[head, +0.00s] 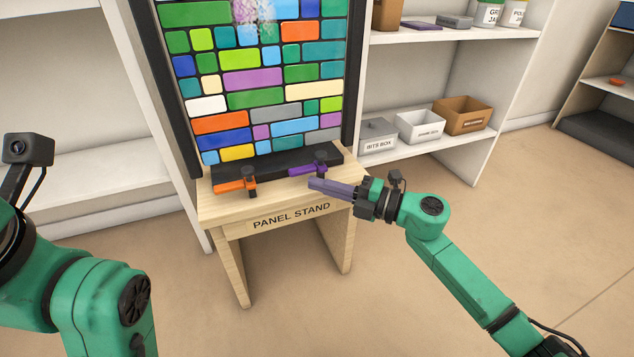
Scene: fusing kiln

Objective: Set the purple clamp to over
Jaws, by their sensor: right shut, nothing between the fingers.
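The purple clamp (301,170) sits at the right part of the black rail along the foot of the coloured glass panel (262,80). Its purple bar lies roughly level along the front of the rail, reaching left from a black post. My right gripper (313,184) is shut and empty, just in front of and slightly below the purple clamp. Its fingers point left, and I cannot tell whether they touch the clamp. My left arm shows at the left edge, but its gripper is out of view.
An orange clamp (232,185) sits at the left of the same rail. The wooden panel stand (222,211) bears the rail and panel. White shelves (440,145) with bins (420,127) stand at the right, and another shelf (80,180) at the left. The floor in front is clear.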

